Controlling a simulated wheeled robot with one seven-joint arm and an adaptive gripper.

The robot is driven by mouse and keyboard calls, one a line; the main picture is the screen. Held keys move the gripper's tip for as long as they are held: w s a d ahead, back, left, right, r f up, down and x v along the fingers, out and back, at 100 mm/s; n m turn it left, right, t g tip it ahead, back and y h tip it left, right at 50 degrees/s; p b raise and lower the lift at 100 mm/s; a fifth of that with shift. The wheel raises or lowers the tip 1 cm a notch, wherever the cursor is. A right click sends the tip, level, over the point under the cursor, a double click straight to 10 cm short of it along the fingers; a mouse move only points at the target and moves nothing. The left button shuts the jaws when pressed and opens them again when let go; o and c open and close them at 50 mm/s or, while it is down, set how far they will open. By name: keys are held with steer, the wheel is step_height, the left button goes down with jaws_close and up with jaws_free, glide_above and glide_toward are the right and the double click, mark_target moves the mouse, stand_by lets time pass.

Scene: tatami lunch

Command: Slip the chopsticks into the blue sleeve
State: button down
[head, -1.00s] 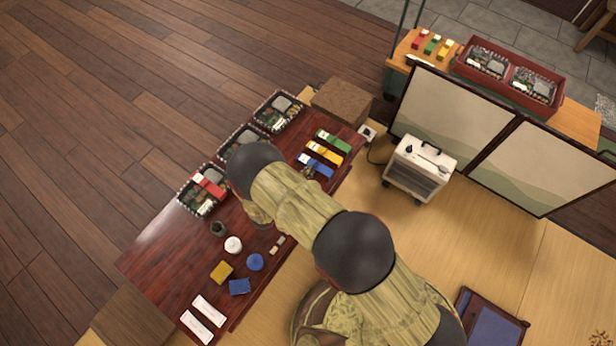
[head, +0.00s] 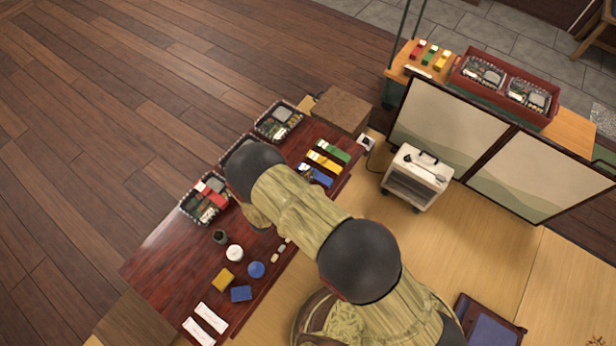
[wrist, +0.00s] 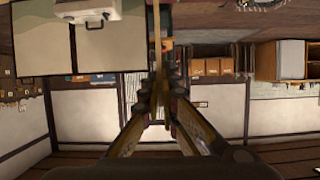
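Yellow (head: 324,162) and green (head: 333,150) sleeves lie beside the blue one. Bento boxes (head: 278,121) line the table's far edge; one carries a red sleeve (head: 211,192). A brown box (head: 342,108) stands at the table's end, a white heater (head: 416,178) on the mat.

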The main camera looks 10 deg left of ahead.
mark_target(308, 174)
steer(key=shift+r+p, duration=1.1)
steer(key=shift+r, duration=0.75)
